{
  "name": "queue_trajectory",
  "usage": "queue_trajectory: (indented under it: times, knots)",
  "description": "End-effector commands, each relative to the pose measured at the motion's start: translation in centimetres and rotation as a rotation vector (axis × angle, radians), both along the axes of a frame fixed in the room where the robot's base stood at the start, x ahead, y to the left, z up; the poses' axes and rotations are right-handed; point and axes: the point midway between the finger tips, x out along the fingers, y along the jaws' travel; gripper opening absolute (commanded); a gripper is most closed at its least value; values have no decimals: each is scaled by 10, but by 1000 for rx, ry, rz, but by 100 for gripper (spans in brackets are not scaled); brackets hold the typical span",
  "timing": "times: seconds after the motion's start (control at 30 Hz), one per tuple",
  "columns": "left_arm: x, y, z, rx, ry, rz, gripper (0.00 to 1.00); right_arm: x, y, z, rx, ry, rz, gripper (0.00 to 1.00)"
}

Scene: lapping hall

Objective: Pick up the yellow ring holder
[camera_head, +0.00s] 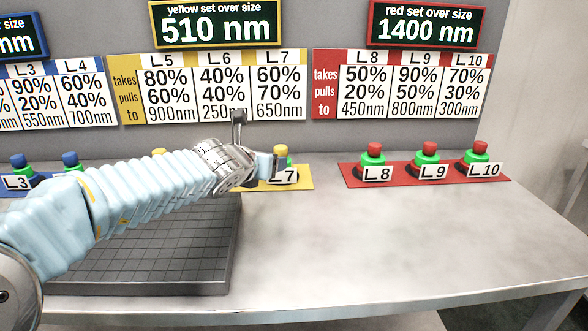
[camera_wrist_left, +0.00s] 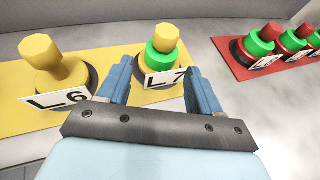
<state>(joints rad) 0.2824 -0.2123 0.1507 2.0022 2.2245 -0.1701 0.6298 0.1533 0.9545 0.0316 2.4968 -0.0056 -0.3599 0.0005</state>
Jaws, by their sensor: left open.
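My left gripper (camera_head: 254,143) reaches over the yellow strip, and its blue fingers also show in the left wrist view (camera_wrist_left: 160,67). It is open, with nothing held between the fingers. The L7 holder, with a yellow knob (camera_head: 281,150) and a green ring, shows just beyond the fingers; its knob (camera_wrist_left: 166,34) and ring (camera_wrist_left: 163,56) lie in line with the gap. The L6 holder (camera_wrist_left: 55,65), all yellow on a dark base, stands left of the gripper; my arm hides it in the head view. My right gripper is not in view.
The yellow strip (camera_head: 303,178) lies along the back of the table. A red strip (camera_head: 352,176) with red-topped holders L8 to L10 is at right. Blue-topped holders (camera_head: 70,159) stand at left. A dark gridded plate (camera_head: 190,270) lies under my arm. The right front table (camera_head: 400,250) is clear.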

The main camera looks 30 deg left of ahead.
Motion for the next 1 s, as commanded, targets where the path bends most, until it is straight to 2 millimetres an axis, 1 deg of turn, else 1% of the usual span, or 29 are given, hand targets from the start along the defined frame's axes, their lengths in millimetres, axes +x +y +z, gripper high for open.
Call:
queue_trajectory:
  times: [0.03,0.1,0.2,0.43,0.57,0.63,0.77,0.97,1.0]
  knots:
    - [11,2,-11,0,2,1,64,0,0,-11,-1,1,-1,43]
    - [25,4,-16,1,2,-2,64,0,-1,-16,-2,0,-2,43]
    - [40,6,-20,3,0,-2,64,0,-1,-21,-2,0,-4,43]
    - [59,8,-25,4,-1,-3,64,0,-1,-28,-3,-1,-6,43]
    - [81,7,-32,3,-1,-3,64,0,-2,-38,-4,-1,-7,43]
    - [91,8,-34,5,-1,-5,64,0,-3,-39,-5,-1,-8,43]
    - [100,10,-36,5,-2,-4,64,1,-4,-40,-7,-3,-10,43]
    - [100,10,-35,6,-3,-5,64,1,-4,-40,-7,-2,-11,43]
    - [100,10,-35,6,-3,-5,60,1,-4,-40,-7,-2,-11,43]
